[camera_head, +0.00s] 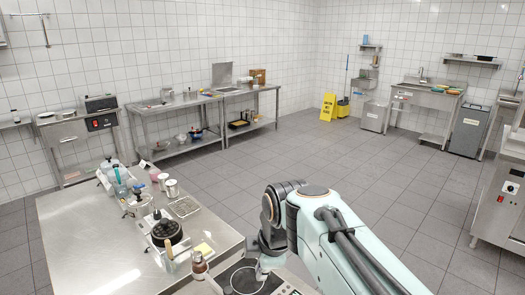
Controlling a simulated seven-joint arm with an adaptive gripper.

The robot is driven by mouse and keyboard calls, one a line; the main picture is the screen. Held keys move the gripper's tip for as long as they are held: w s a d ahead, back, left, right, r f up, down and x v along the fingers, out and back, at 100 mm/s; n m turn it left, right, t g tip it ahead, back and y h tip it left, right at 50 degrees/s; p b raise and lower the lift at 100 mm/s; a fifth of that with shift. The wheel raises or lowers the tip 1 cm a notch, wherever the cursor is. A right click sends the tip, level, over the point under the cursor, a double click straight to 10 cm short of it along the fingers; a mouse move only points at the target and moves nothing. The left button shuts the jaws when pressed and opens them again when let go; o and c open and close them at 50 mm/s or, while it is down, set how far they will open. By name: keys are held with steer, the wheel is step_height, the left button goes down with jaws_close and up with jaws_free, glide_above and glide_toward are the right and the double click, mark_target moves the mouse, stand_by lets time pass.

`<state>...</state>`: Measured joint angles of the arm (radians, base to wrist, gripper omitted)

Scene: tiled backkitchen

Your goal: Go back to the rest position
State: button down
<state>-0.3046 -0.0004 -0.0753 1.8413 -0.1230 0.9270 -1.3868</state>
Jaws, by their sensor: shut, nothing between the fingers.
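My arm reaches in from the bottom right, a pale green link with dark joints, bent above the right end of the steel table (75,232). The fingers of my gripper cannot be made out; they are hidden behind the arm or below the picture. No held object shows.
A dark device with a white cable (247,281) lies close beside my arm. Open tiled floor (340,165) lies beyond.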

steer(key=s+d+m, duration=0.6)
steer(key=s+d, duration=0.1)
steer(key=s, duration=0.2)
steer(key=s+d+f+m+g, duration=0.1)
steer(key=s+f+m+g, duration=0.1)
steer(key=s+f+m, duration=0.2)
steer(key=s+f+m+g+h, duration=0.1)
steer(key=s+f+m, duration=0.3)
steer(key=s+m, duration=0.4)
steer(key=shift+s+d+f+g, duration=0.2)
steer(key=shift+s+d+g, duration=0.3)
steer(key=shift+s, duration=0.4)
steer(key=shift+a, duration=0.1)
